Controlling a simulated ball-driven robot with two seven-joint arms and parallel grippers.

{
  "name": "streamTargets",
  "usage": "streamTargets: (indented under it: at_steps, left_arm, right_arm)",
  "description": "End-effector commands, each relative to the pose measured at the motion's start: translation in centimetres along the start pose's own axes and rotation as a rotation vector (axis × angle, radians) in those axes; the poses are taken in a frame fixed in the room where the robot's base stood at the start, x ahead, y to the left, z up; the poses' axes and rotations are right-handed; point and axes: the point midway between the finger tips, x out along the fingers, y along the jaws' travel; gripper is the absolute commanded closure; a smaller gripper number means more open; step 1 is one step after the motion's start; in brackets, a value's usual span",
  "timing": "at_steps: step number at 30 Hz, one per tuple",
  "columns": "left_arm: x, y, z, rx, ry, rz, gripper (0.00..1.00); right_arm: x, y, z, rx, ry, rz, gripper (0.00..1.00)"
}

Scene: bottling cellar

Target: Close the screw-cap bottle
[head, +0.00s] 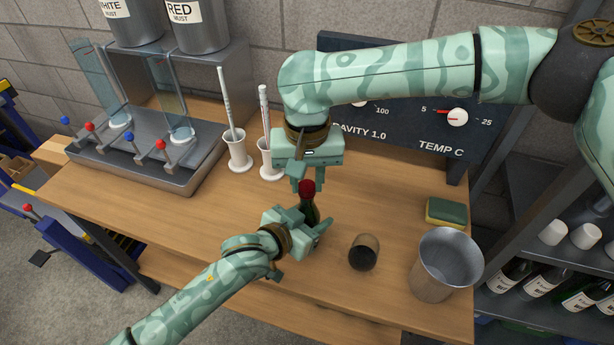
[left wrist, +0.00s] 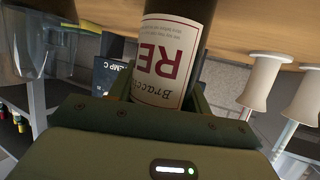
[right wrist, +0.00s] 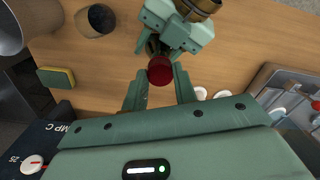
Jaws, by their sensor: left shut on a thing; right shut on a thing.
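The dark green bottle (head: 311,212) stands upright over the wooden table. Its label reading "RE" shows in the left wrist view (left wrist: 170,50). My left gripper (head: 306,226) is shut on the bottle's body. The red cap (head: 307,187) is at the top of the bottle's neck; it also shows in the right wrist view (right wrist: 160,70). My right gripper (head: 305,182) comes from above and is shut on the cap, its fingers on either side. I cannot tell how far the cap is threaded on the neck.
A glass with dark liquid (head: 364,253), a metal bucket (head: 446,265) and a sponge (head: 446,212) are at the right. White holders with tubes (head: 238,158) and a metal filler stand (head: 145,160) are at the left. A gauge board (head: 420,125) stands behind. The table's front left is clear.

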Motion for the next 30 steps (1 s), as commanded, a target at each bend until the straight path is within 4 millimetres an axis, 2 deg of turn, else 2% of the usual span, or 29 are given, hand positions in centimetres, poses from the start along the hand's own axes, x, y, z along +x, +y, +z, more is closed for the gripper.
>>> streamTargets:
  at_steps: [1,6,9,11,16,17,18,19,30]
  left_arm:
    - [-0.01,0.08,0.04,0.001,-0.001,0.001,1.0]
    - [-0.01,0.09,0.04,0.0,-0.001,0.001,1.0]
    - [-0.01,0.09,0.05,0.0,-0.001,0.001,1.0]
    - [-0.01,0.09,0.05,0.0,-0.001,0.001,1.0]
    - [-0.01,0.08,0.06,0.0,-0.001,0.001,1.0]
    - [-0.01,0.08,0.06,0.0,-0.001,0.001,1.0]
    - [-0.01,0.08,0.06,0.0,-0.001,0.001,1.0]
    - [-0.01,0.08,0.06,0.0,-0.001,0.001,1.0]
    - [-0.01,0.07,0.06,-0.001,-0.001,0.001,1.0]
  right_arm:
    - [-0.13,0.08,-0.16,0.156,0.005,0.002,0.93]
    - [-0.11,0.06,-0.18,0.726,0.007,0.001,0.93]
    - [-0.08,0.06,-0.17,0.996,0.006,0.0,0.93]
    - [-0.04,0.08,-0.17,1.113,0.007,0.001,0.93]
    - [0.0,0.06,-0.15,1.13,0.004,0.0,0.93]
    - [0.0,0.07,-0.15,1.129,0.004,0.0,0.64]
    - [0.0,0.06,-0.14,1.129,0.004,0.0,0.53]
    - [0.0,0.06,-0.13,1.129,0.003,0.001,0.47]
    - [-0.54,0.01,-0.09,1.126,0.002,0.001,0.47]
